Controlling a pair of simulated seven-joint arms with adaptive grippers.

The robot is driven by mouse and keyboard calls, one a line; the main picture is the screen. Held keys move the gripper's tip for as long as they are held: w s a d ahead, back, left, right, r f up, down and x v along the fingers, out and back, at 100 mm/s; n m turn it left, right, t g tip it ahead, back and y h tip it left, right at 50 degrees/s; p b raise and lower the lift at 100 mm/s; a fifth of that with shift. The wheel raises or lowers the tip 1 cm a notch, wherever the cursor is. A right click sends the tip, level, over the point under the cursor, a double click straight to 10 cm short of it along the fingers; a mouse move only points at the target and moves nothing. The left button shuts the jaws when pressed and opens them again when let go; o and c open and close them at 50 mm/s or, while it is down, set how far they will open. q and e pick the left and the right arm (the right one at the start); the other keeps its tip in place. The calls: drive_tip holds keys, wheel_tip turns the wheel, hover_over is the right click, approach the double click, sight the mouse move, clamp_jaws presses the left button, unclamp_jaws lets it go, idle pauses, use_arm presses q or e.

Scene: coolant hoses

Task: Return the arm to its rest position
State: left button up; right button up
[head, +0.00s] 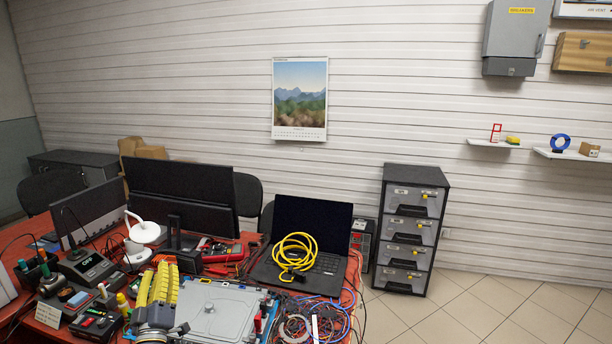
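My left gripper (159,275) is at the bottom left of the head view, over the front of the red table (22,240). Its yellow ribbed fingers point up and away, and its grey body is at the bottom edge. The fingers lie close side by side, and I cannot tell whether they are open or shut. I see nothing clearly held in them. A grey flat unit (215,312) lies just right of the gripper. My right gripper is not in view.
The table is crowded. A laptop (325,262) carries a coiled yellow cable (294,252). Monitors (182,190), a white lamp (144,232) and tangled wires (305,322) surround the gripper. A drawer cabinet (410,230) stands right, beside clear tiled floor (500,315).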

use_arm(q)
drive_tip(key=s+d+f+m+g+h, duration=0.35)
drive_tip(key=s+d+f+m, duration=0.25)
drive_tip(key=f, duration=0.3)
drive_tip(key=s+d+f+m+g+h, duration=0.2)
drive_tip(key=s+d+f+m+g, duration=0.3)
drive_tip(key=f, duration=0.5)
drive_tip(key=s+a+f+m+g+y, duration=0.1)
drive_tip(key=s+f+m+g+y, duration=0.2)
drive_tip(key=s, duration=0.9)
drive_tip(key=s+a+f+m+g+y, duration=0.1)
drive_tip(key=s+f+m+g, duration=0.25)
drive_tip(key=s, duration=0.75)
drive_tip(key=s+d+f+g+h, duration=0.1)
drive_tip(key=s+d+f+h, duration=0.15)
drive_tip(key=f, duration=1.45)
drive_tip(key=s+d+f+g+h, duration=0.1)
drive_tip(key=d+f+g, duration=0.15)
drive_tip(key=f, duration=1.35)
drive_tip(key=s+f+n+g+h, duration=0.1)
drive_tip(key=s+f+n+g, duration=0.1)
drive_tip(key=s+f, duration=1.7)
drive_tip(key=shift+s+d+f+n, duration=0.15)
drive_tip(key=shift+s+d+n, duration=0.25)
drive_tip(key=shift+s, duration=0.75)
